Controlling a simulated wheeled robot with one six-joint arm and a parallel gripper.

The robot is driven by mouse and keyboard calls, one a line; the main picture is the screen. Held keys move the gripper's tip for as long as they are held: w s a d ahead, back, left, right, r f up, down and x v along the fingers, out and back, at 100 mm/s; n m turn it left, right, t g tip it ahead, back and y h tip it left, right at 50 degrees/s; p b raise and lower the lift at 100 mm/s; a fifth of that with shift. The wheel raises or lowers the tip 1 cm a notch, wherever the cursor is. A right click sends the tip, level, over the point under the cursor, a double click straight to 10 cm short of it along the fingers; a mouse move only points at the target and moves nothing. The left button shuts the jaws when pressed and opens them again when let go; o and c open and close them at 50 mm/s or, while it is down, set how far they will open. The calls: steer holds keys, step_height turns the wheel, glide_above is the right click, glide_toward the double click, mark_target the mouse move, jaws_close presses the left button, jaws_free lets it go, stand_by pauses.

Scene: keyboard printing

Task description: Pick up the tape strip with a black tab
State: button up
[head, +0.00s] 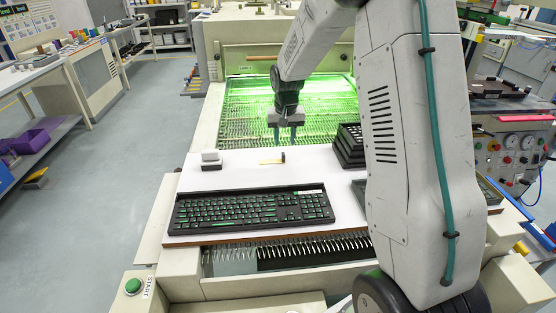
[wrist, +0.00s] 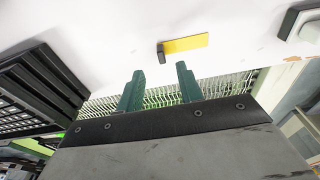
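The tape strip (wrist: 188,44) is a flat yellow strip lying on the white board, with a black tab (wrist: 161,53) at one end. In the head view the strip (head: 270,162) is small and lies behind the keyboard, its black tab at the right end. My gripper (head: 288,135) is above the back part of the board, behind the strip. Its two green fingers are apart with nothing between them in the wrist view (wrist: 158,80). The fingertips point toward the strip and do not touch it.
A black keyboard (head: 253,208) lies at the board's front. A green-lit mesh conveyor (head: 245,105) runs behind the board. The board around the strip is clear.

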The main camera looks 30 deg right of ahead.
mark_target(283, 154)
steer(key=f, duration=0.2)
steer(key=w+f, duration=0.1)
steer(key=f, duration=0.4)
steer(key=shift+w+d+f, duration=0.2)
steer(key=shift+f, duration=0.05)
jaws_close()
